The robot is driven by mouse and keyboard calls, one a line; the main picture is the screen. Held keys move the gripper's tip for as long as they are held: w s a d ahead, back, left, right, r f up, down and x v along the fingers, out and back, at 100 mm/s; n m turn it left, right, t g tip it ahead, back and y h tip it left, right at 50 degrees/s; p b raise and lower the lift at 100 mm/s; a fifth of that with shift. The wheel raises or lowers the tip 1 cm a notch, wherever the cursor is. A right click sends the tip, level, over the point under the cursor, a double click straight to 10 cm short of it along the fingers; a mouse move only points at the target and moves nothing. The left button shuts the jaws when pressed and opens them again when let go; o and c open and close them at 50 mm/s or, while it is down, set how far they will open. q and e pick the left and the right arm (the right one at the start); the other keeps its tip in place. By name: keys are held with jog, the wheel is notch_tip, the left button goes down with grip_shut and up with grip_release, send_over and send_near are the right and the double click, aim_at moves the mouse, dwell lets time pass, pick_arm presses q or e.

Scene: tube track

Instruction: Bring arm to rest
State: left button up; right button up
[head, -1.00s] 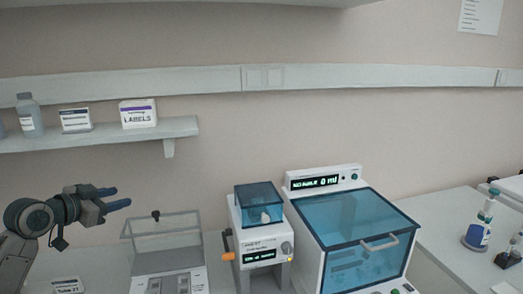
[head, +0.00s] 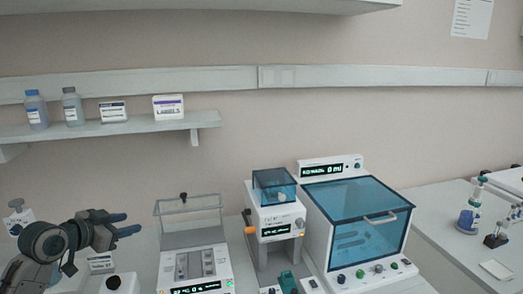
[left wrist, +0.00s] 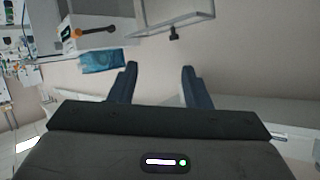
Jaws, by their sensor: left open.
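My left gripper (head: 128,224) is in the head view at the lower left, coming in from the left edge. Its two dark blue fingers point right and are apart, with nothing between them. It hangs in the air in front of the wall, below the shelf and left of the clear-lidded device (head: 194,238). In the left wrist view the two fingers (left wrist: 160,68) are spread with an empty gap between them. My right gripper is in neither view.
The bench holds a small blue-lidded machine (head: 270,220) and a large blue-lidded cabinet (head: 355,215). A shelf (head: 100,132) with bottles and boxes is on the wall above. A white label stand (head: 101,262) stands below the left gripper. A side bench (head: 440,215) is at the right.

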pick_arm(q)
jog(key=s+d+f+n+g+y, duration=0.15)
jog(key=s+d+f, duration=0.25)
jog(key=s+f, duration=0.55)
jog(key=s+d+f+n+g+y, duration=0.1)
jog(key=s+d+f+g, duration=0.2)
jog(key=s+f, duration=0.65)
jog(key=s+f+n+g+y, duration=0.2)
jog(key=s+f, duration=0.3)
jog(key=s, duration=0.6)
jog(key=s+f+n+g+y, duration=0.25)
jog(key=s+f, duration=0.25)
jog(key=s, duration=0.5)
notch_tip(320, 180, down, 36)
jog(key=a+f+g+h+b, duration=0.1)
jog(key=a+b, duration=0.1)
jog(key=b, duration=0.4)
jog(key=s+a+f+g+b, duration=0.1)
jog(key=s+f+b, duration=0.3)
jog(key=s+f, duration=1.4)
notch_tip(320, 180, down, 4)
jog(key=shift+s+f, duration=0.25)
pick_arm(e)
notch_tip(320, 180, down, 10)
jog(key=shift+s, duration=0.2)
